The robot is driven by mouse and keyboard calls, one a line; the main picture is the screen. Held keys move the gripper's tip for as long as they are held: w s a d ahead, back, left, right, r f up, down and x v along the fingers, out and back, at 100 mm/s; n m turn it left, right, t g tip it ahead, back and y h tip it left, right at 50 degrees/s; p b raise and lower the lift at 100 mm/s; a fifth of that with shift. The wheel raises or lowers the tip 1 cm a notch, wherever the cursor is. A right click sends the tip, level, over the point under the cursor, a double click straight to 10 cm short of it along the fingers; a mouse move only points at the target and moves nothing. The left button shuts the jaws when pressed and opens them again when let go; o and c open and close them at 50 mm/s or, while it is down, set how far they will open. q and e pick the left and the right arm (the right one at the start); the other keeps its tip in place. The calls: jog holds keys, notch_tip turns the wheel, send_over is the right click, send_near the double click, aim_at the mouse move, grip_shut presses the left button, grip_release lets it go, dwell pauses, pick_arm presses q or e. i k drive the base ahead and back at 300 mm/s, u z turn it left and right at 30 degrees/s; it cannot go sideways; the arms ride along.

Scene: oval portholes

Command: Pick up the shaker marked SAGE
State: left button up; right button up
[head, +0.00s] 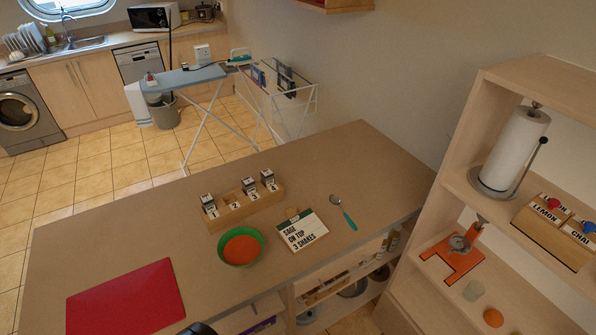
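A wooden rack (238,212) with numbered slots stands on the counter. Three small shakers with dark-and-white tops sit in it: a left one (208,202), a middle one (249,187) and a right one (268,178). The slot marked 2 looks empty. The shaker labels are too small to read, so I cannot tell which is SAGE. A card (301,231) reading "SAGE ON TOP 3 SHAKES" is right of a green bowl (259,254) with orange contents. Neither gripper can be made out; only a dark rounded part shows at the bottom edge.
A spoon (344,213) with a teal handle lies right of the card. A red mat (125,299) lies at the front left of the counter (330,160). A shelf unit (455,190) with a paper roll (515,150) stands at right. The counter behind the rack is clear.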

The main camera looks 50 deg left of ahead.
aim_at(267, 178)
jog(key=u, duration=0.25)
jog(key=i, duration=1.05)
jog(key=u, duration=0.55)
